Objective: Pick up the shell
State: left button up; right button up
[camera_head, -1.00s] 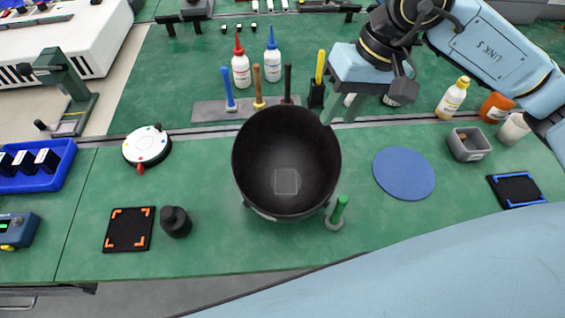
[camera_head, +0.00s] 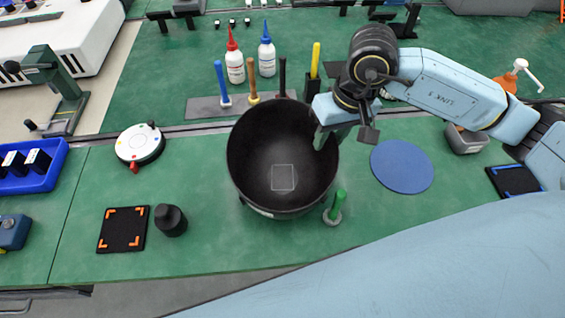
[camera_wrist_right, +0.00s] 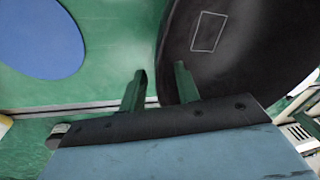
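The shell (camera_head: 262,180) is a big black open bowl standing on the green bench, with a pale rectangle outlined on its inner bottom. Its dark inside also shows in the right wrist view (camera_wrist_right: 240,65). My right gripper (camera_head: 331,138) is at the shell's right, far rim, pointing down. In the wrist view the gripper's two fingers (camera_wrist_right: 160,78) are apart, one over the shell's dark inside and one over green bench, with the rim between them. Whether a finger touches the rim cannot be told. My left gripper is not in view.
Upright tools in a grey rack (camera_head: 203,108) stand behind the shell. A green-handled peg (camera_head: 338,203) stands close at its front right. A blue round mat (camera_head: 402,166) lies to the right. A black cylinder (camera_head: 170,219) and a black square pad (camera_head: 123,230) are at left.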

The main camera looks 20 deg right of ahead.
jog(key=shift+w+a+f, duration=0.1)
jog(key=shift+f, duration=0.65)
grip_shut()
